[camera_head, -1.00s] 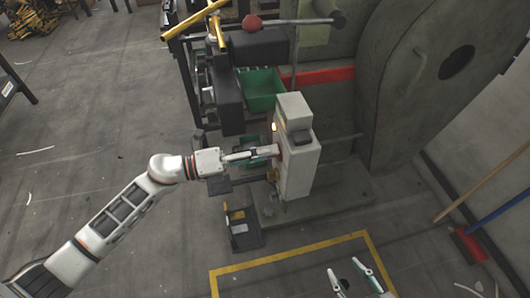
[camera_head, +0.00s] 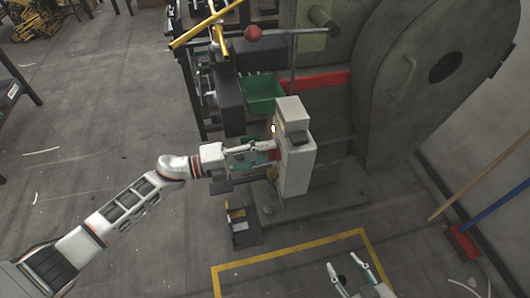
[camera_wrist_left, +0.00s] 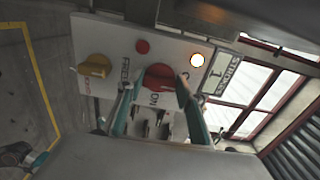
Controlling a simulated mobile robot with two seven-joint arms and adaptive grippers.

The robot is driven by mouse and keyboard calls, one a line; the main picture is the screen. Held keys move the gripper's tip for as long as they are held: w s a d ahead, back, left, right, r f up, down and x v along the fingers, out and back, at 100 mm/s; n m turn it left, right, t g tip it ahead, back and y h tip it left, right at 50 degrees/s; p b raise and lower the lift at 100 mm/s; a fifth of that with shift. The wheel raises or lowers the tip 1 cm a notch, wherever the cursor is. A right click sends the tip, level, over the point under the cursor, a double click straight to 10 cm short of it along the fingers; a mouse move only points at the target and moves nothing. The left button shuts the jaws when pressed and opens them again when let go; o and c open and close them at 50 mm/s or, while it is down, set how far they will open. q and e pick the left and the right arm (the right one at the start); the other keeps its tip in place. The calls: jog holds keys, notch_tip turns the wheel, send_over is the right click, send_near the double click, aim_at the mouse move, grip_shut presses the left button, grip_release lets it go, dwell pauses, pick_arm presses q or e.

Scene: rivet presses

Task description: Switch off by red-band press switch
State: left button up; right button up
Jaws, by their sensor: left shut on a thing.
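The press (camera_head: 400,90) with a red band (camera_head: 310,80) stands at the back right in the head view. Its pale control box (camera_head: 297,160) is at the front. In the left wrist view, the box panel (camera_wrist_left: 115,40) carries a red rotary switch (camera_wrist_left: 160,76), a yellow knob (camera_wrist_left: 95,66), a small red button (camera_wrist_left: 142,46) and a glowing lamp (camera_wrist_left: 197,60). My left gripper (camera_head: 270,146) is at the panel. In the wrist view its fingers (camera_wrist_left: 157,88) are shut on the red switch, one on each side. My right gripper (camera_head: 342,262) is open and empty above the floor.
A green bin (camera_head: 264,94) and a lever with a red ball (camera_head: 252,33) are behind the box. A small dark box (camera_head: 243,230) stands on the floor below. A broom (camera_head: 465,240) leans at the right.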

dwell(0.3)
pick_arm(q)
jog(key=o, duration=1.1)
jog(key=v, duration=1.2)
